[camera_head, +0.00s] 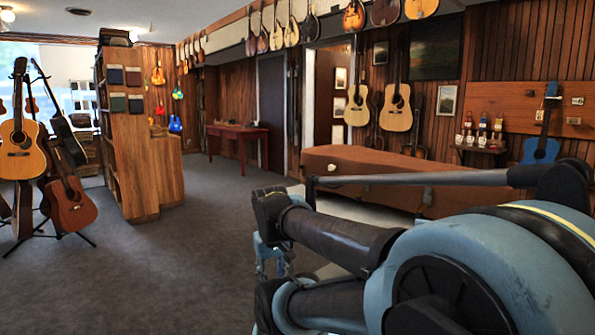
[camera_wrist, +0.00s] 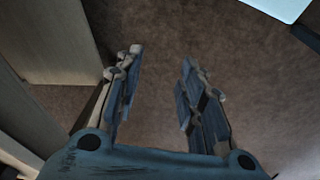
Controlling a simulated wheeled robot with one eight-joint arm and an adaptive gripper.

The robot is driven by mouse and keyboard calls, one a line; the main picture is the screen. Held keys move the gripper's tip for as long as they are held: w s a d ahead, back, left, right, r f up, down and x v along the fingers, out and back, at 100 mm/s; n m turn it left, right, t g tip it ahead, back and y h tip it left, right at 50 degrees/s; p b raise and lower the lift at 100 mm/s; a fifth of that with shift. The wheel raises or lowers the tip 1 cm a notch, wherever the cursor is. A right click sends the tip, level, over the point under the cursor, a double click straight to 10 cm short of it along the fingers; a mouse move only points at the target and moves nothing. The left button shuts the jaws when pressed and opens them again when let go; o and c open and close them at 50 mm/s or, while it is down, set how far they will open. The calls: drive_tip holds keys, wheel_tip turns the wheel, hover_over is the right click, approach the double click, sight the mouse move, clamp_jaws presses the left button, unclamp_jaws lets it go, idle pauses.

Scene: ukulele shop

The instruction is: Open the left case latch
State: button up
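A long brown case (camera_head: 390,172) lies in the middle of the head view, behind my arm. A small light mark near its left end (camera_head: 332,168) may be the left latch, but it is too small to tell. My gripper (camera_head: 272,258) shows in part in the head view, low and in front of the case's left end. In the wrist view, my gripper (camera_wrist: 160,68) is open with nothing between its two fingers. A plain brown surface lies beyond the fingertips; I cannot tell whether it is case or floor. No latch is clear in the wrist view.
A guitar stand with several guitars (camera_head: 20,148) and a wooden shelf unit (camera_head: 140,135) stand at the left. Guitars (camera_head: 397,105) hang on the back wall. Grey carpet (camera_head: 190,240) is clear at centre left. A pale panel (camera_wrist: 45,40) borders the wrist view's left.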

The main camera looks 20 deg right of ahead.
drive_tip(key=w+d+r+n+h, duration=0.3)
drive_tip(key=w+d+r, duration=0.15)
drive_tip(key=w, duration=0.35)
drive_tip(key=w+d+r+n+h, duration=0.3)
drive_tip(key=w+d+r, duration=0.15)
drive_tip(key=w, duration=0.35)
drive_tip(key=w+d+r+n+h, duration=0.3)
drive_tip(key=w+r, duration=0.2)
drive_tip(key=w, duration=0.4)
drive_tip(key=w+a+r+n+h, duration=0.15)
drive_tip(key=w+n+h, duration=0.25)
drive_tip(key=w, duration=0.8)
drive_tip(key=w+r+n+h, duration=0.2)
drive_tip(key=w+n+h, duration=0.2)
drive_tip(key=w, duration=0.8)
drive_tip(key=w+d, duration=0.3)
drive_tip(key=d, duration=1.3)
drive_tip(key=shift+d+t, duration=0.3)
drive_tip(key=shift+d, duration=0.1)
drive_tip(key=shift+c, duration=0.5)
